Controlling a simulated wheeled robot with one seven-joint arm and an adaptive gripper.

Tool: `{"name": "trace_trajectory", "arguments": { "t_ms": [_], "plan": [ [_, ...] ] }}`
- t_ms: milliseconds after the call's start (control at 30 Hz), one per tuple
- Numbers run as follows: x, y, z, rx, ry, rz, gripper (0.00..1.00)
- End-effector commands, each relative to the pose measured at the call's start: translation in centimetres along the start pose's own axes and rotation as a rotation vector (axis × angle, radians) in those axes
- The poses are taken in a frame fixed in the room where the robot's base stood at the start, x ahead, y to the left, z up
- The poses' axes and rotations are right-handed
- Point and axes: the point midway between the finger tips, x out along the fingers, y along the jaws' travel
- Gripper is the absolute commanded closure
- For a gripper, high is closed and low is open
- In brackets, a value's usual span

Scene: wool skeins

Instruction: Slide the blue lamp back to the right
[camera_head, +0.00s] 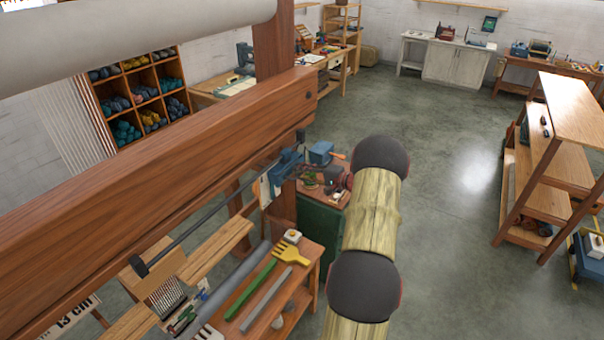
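A blue lamp (284,166) sits at the upper right end of a thin black rail (210,212) that runs diagonally below the big wooden beam. It is small in the view, and its details are hard to make out. My arm, with pale wood-like links and dark joints, rises from the bottom centre to the right of the lamp.
The thick wooden beam (150,175) crosses the left side. Below it stands a small wooden table (313,262) with a yellow comb (291,253). A blue box (321,152) is near the lamp. A wooden shelf (560,165) stands at right; the grey floor between is clear.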

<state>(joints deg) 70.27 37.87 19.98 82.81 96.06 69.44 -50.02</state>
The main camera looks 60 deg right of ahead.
Motion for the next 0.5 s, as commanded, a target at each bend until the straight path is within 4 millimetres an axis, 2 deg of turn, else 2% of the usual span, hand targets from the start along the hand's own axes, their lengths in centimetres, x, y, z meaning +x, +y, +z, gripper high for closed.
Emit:
{"name": "trace_trajectory", "arguments": {
  "t_ms": [167, 500],
  "plan": [
    [-2.3, -0.1, -0.1, -0.001, 0.003, 0.000, 0.75],
    [-9.0, 0.0, -0.1, 0.000, 0.004, 0.000, 0.75]
  ]
}}
